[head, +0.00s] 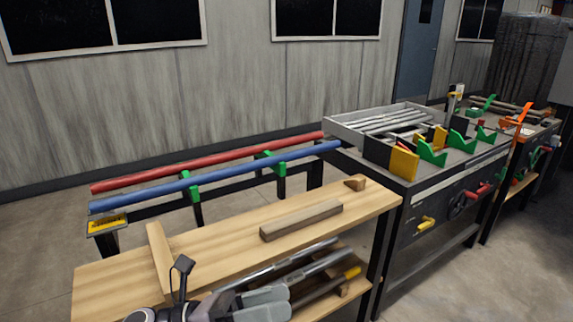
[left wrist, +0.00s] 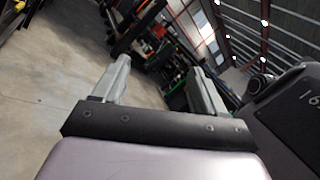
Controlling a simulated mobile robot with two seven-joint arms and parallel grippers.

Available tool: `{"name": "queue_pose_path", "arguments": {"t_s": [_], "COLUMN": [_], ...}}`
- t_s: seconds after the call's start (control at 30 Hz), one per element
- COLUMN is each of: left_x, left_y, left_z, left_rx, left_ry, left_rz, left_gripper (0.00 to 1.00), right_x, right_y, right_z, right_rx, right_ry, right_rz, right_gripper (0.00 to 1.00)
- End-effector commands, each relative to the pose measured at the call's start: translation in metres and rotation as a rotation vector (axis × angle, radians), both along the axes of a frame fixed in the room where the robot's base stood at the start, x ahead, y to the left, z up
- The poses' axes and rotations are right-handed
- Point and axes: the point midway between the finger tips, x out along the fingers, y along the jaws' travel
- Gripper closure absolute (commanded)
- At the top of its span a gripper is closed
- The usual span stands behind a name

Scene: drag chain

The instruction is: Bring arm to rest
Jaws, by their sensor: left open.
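My left gripper (head: 286,302) is at the bottom of the head view, beside the front edge of the wooden bench (head: 225,240). Its two grey fingers are apart with nothing between them. In the left wrist view the open fingers (left wrist: 158,68) point out over the concrete floor and distant equipment, touching nothing. My right gripper is not in view. I cannot make out a drag chain in either view.
A wooden block (head: 301,220) lies on the bench. Metal bars (head: 325,265) lie below its front edge. Behind it run a red pipe (head: 210,161) and a blue pipe (head: 215,177) on a rack. A dark workbench (head: 440,182) with green and yellow holders stands right.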

Motion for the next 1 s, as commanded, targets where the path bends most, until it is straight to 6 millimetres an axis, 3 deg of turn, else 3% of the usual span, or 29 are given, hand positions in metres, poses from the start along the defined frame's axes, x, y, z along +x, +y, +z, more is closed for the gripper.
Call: {"name": "queue_pose_path", "arguments": {"t_s": [0.17,0.37,0.53,0.7,0.83,1.0], "left_x": [0.019,0.024,-0.007,-0.064,-0.097,-0.112], "left_y": [0.027,0.081,0.13,0.163,0.175,0.18], "left_z": [-0.008,-0.064,-0.138,-0.201,-0.226,-0.236], "left_rx": [-0.332,-0.717,-1.072,-1.397,-1.554,-1.626], "left_ry": [0.545,1.158,1.648,2.009,2.155,2.212], "left_rz": [0.209,0.442,0.651,0.839,0.931,0.969], "left_gripper": [0.28,0.28,0.28,0.28,0.28,0.28], "right_x": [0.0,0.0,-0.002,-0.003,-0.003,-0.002], "right_y": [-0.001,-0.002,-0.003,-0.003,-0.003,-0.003], "right_z": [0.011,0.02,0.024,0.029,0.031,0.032], "right_rx": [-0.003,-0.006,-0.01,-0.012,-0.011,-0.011], "right_ry": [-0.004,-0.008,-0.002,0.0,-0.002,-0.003], "right_rz": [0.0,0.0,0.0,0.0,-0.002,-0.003], "right_gripper": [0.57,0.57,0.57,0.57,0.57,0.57]}}
